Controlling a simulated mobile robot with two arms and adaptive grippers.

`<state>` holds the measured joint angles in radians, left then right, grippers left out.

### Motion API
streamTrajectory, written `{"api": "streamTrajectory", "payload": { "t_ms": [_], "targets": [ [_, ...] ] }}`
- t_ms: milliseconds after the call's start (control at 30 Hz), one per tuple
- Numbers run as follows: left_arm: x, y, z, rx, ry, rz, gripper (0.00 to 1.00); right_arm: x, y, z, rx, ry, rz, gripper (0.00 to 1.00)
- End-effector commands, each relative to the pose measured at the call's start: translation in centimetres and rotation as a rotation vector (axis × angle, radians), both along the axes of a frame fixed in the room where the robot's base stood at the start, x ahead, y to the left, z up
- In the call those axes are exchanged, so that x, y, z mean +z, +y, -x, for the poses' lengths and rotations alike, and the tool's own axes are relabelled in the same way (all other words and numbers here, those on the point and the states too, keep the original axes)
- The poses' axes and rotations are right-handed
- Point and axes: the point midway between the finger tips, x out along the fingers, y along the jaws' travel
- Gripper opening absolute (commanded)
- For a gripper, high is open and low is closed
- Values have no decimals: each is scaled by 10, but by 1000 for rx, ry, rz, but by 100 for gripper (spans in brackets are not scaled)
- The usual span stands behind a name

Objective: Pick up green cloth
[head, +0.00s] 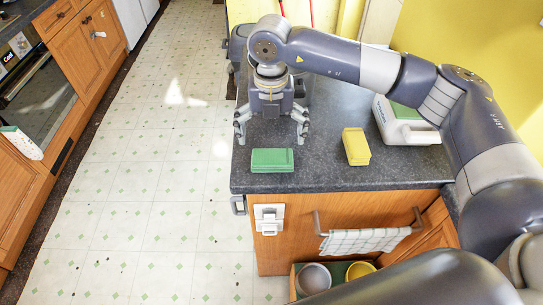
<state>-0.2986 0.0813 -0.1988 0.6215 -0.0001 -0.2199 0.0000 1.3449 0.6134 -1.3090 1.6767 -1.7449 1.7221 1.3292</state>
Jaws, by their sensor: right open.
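A green folded cloth (272,160) lies flat near the front left edge of the dark worktop (320,180). My right gripper (271,132) points down just behind the cloth, with its fingers spread wide and nothing between them. A gap shows between the fingertips and the cloth in the picture; their exact height above the worktop is hard to tell. My left gripper is not in view.
A yellow block-like item (356,147) lies right of the cloth. A white appliance with a green top (405,120) stands farther right, partly behind my right arm. A checked towel (365,241) hangs on the front rail. Open floor (140,180) lies left.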

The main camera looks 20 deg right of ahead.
Motion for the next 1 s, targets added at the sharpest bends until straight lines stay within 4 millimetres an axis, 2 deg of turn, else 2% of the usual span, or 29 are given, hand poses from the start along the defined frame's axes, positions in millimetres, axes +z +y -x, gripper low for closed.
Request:
{"api": "streamTrajectory", "payload": {
  "t_ms": [133,367,500,600,733,933,967,1000],
  "targets": [
    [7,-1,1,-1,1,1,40,-20,0,1,1,4,-2,100],
    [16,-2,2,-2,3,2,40,-37,0,2,3,4,-3,100],
    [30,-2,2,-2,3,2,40,-55,-2,3,2,4,-3,100],
    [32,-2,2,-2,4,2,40,-71,-1,2,2,4,-5,100],
    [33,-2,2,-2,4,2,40,-80,-1,2,3,0,-4,100],
    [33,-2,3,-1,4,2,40,-81,-1,1,4,-1,-5,100],
    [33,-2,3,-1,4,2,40,-81,-1,1,4,-1,-5,95],
    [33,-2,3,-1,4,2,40,-81,-1,1,4,-1,-5,86]
  ]
}}
